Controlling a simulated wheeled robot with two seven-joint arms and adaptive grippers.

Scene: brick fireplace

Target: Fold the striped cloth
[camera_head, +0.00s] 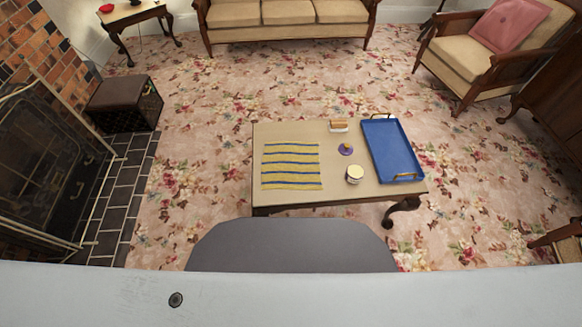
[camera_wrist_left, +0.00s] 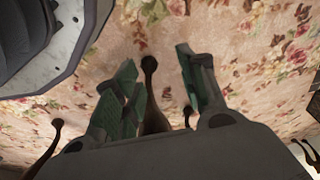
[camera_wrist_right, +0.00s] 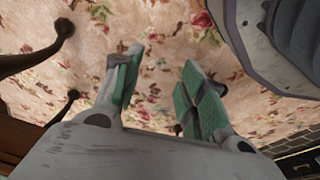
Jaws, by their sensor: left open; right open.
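The striped cloth (camera_head: 291,166) lies flat and spread out on the left half of the low table (camera_head: 335,193) in the head view. It is tan with several dark blue and yellow stripes running left to right. My left gripper (camera_wrist_left: 155,85) shows in the left wrist view, open and empty, with green finger pads. My right gripper (camera_wrist_right: 158,88) shows in the right wrist view, open and empty. Both wrist views show floral carpet and table legs, not the cloth. Neither gripper is in the head view.
Right of the cloth are a white cup or jar (camera_head: 354,175), a small purple and orange item (camera_head: 346,149), a small brown and white item (camera_head: 339,126) and a blue tray (camera_head: 391,149) with handles.

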